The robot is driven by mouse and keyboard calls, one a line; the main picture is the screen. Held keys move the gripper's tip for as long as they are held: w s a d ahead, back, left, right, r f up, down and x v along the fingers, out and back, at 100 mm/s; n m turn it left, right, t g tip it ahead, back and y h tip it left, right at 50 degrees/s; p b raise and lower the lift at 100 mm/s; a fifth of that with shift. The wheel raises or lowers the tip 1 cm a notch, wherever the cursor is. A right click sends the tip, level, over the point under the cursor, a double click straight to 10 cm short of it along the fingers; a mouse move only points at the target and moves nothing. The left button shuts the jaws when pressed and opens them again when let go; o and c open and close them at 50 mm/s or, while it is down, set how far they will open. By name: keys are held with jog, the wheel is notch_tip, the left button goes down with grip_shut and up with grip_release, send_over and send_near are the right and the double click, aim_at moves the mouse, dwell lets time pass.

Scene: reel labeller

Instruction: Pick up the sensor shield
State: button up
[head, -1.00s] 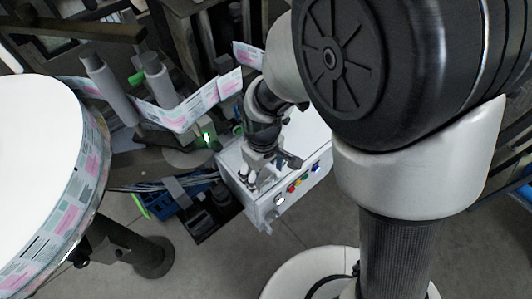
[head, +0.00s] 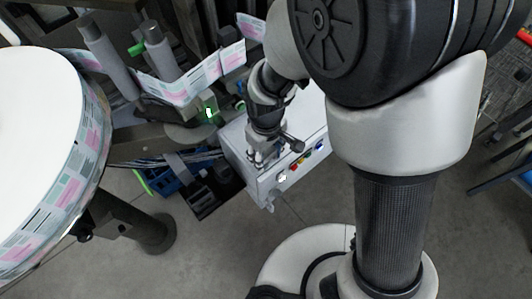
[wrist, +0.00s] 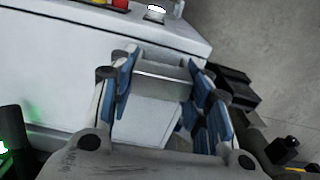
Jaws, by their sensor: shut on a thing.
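My gripper (wrist: 163,88) shows in the wrist view with blue-padded fingers on both sides of a grey, metallic plate-like piece, which I take to be the sensor shield (wrist: 160,72). The fingers are shut on it. The piece is in front of the white control box (wrist: 60,60); I cannot tell whether it still touches the box. In the head view my gripper (head: 262,157) points down at the left part of the box top, and the shield is too small to make out there.
The box front carries coloured buttons (head: 295,166). A blue bin (head: 165,182) and a dark tray (head: 215,195) sit left of the box. A label web (head: 185,88) runs behind, and a large white reel (head: 35,150) stands at left. Grey floor is open in front.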

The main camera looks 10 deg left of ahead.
jog(key=c, duration=0.4)
